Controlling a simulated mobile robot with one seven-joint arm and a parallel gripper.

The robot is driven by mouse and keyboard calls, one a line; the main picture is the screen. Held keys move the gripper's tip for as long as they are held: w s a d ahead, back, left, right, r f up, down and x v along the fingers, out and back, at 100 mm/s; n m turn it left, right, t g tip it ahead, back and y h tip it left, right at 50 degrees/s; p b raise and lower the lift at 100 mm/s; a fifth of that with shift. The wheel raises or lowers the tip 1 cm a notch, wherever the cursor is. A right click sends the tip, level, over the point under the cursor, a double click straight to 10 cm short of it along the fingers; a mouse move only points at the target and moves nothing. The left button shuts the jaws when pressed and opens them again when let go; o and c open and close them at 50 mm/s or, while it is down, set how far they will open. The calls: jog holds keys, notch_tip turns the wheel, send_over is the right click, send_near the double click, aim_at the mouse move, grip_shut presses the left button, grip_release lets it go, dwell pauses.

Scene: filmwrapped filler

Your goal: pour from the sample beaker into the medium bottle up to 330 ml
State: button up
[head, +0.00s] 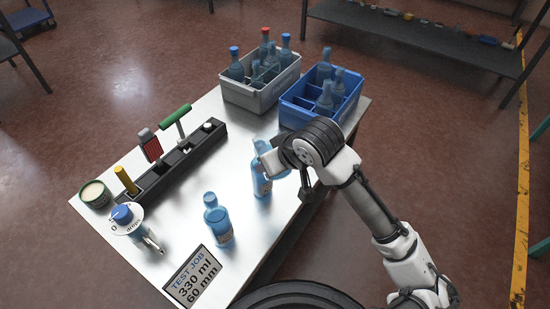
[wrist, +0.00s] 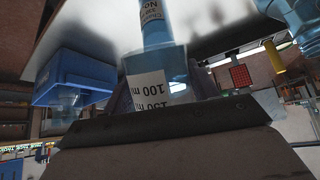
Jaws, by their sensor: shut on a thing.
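My gripper (head: 272,163) is shut on a pale blue see-through vessel (head: 261,182) over the right half of the table. In the wrist view this vessel (wrist: 158,62) carries a white scale reading 100 ml and 150 ml, upside down in the picture.
A grey crate (head: 250,98) and a blue crate (head: 298,118) hold bottles at the back. A black rack (head: 181,162), a green tin (head: 95,194) and a drops dial (head: 125,217) stand left.

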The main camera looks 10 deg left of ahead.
jog(key=shift+s+d+r+g+h+p, duration=0.15)
jog(key=shift+r+g+h+p, duration=0.25)
jog(key=shift+p, duration=1)
jog(key=shift+s+d+r+g+h+p, duration=0.1)
jog(key=shift+r+g+h+p, duration=0.3)
jog(key=shift+p, duration=1)
dwell(1.2)
jog(key=shift+r+g+h+p, duration=0.7)
jog(key=shift+g+h+p, duration=0.35)
jog(key=shift+p, duration=1.75)
dwell(1.2)
